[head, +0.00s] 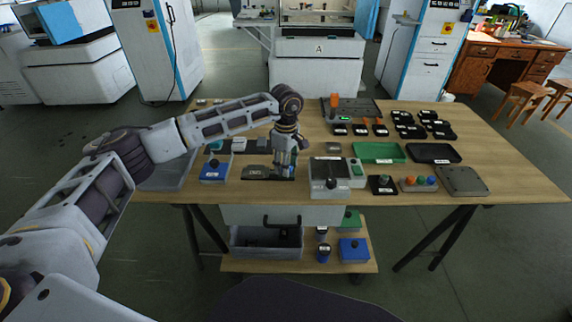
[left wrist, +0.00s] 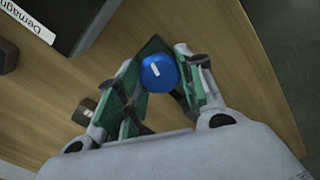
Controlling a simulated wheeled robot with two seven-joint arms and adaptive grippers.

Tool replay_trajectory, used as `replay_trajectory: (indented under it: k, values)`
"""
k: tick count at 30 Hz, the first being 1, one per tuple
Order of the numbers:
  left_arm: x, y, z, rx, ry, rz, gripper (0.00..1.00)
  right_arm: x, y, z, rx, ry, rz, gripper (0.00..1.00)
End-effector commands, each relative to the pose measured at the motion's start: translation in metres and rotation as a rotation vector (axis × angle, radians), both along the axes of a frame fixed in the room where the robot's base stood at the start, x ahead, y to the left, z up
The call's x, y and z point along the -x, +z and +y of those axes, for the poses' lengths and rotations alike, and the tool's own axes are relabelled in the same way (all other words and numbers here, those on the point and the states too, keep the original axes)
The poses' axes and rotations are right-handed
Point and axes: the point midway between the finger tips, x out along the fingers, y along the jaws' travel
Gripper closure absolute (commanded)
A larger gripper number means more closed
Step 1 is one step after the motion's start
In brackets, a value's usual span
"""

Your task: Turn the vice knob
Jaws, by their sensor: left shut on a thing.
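My left gripper (head: 284,172) points down over a low dark block (head: 256,173) near the front edge of the workbench. In the left wrist view, a round blue knob (left wrist: 157,72) with a short white mark sits between its green-padded fingers. The fingers are closed on the knob from both sides. I take this as the vice knob. In the head view the knob is hidden by the gripper, and the vice body cannot be made out clearly. My right gripper is not in view.
A grey box with a black knob (head: 330,186) stands right of the gripper, and a blue box (head: 215,170) stands to its left. Green tray (head: 378,152) and dark tray (head: 434,152) lie farther right. A box labelled "Demagn..." (left wrist: 80,20) is close by in the wrist view.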

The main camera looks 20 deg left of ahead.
Motion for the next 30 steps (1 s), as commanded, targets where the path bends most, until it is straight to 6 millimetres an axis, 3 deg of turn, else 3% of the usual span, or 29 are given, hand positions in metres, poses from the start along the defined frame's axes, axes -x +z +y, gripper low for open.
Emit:
replay_trajectory:
  k: [18,30]
  values:
    - [-0.001,0.001,0.001,-0.001,-0.489,-0.003,0.86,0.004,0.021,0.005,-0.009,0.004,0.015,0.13]
    - [-0.001,0.001,0.001,-0.001,-0.695,-0.003,0.86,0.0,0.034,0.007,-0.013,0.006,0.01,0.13]
